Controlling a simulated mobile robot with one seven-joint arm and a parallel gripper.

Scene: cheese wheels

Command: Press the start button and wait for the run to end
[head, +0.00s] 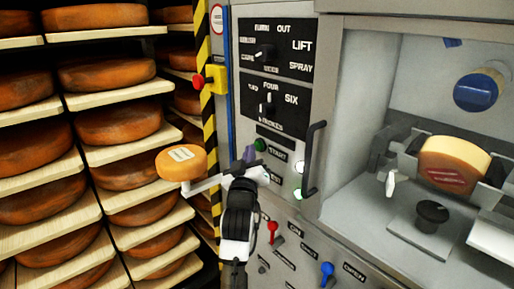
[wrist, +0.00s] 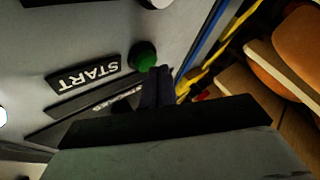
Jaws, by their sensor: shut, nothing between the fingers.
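The green start button (head: 261,144) sits on the grey control panel beside a black START label (head: 278,153). The button also shows in the wrist view (wrist: 142,55), where the label appears upside down. My gripper (head: 250,156) is at the panel, just left of and slightly below the button. In the wrist view its dark fingers (wrist: 159,78) are shut and empty, with their tips close beside the button's edge. I cannot tell whether they touch it. A machine chamber at right holds a cheese wheel (head: 452,165) with a red label, upright in a holder.
Racks with several brown cheese wheels (head: 107,75) fill the left. A red button on a yellow box (head: 214,80) is by the striped post. Black dial panels (head: 277,48) are above, a dark handle (head: 313,158) is right, and red (head: 272,229) and blue (head: 327,270) levers are below.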

